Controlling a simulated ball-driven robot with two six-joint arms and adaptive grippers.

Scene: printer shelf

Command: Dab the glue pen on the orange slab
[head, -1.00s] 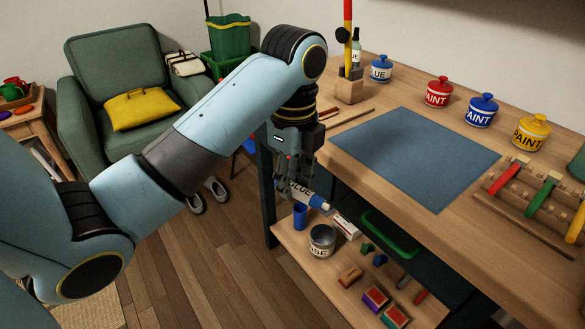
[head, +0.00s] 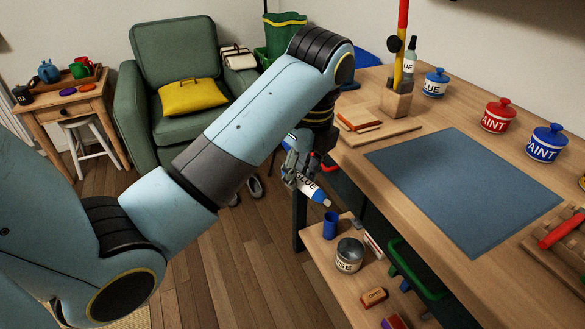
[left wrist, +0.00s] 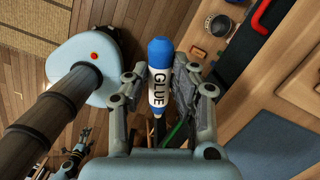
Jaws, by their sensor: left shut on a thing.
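The orange slab (head: 360,117) lies on a thin wooden board (head: 380,134) at the bench's back left, by the wooden pen block. My left gripper (head: 300,172) is shut on the glue pen (head: 312,190), a white tube with blue parts and a GLUE label. It holds the pen tilted, its pale tip pointing down and right, beside the bench's left end and apart from the slab. The left wrist view shows the pen (left wrist: 158,78) between both fingers. A small jointed part low at the left of that view may be my right gripper (left wrist: 76,150); its jaws are unclear.
A blue mat (head: 465,195) covers the bench middle. Blue, red and other paint pots (head: 497,116) stand behind it. The lower shelf holds a blue cup (head: 330,225) and a grey tin (head: 349,255). A green armchair (head: 180,80) stands behind my arm.

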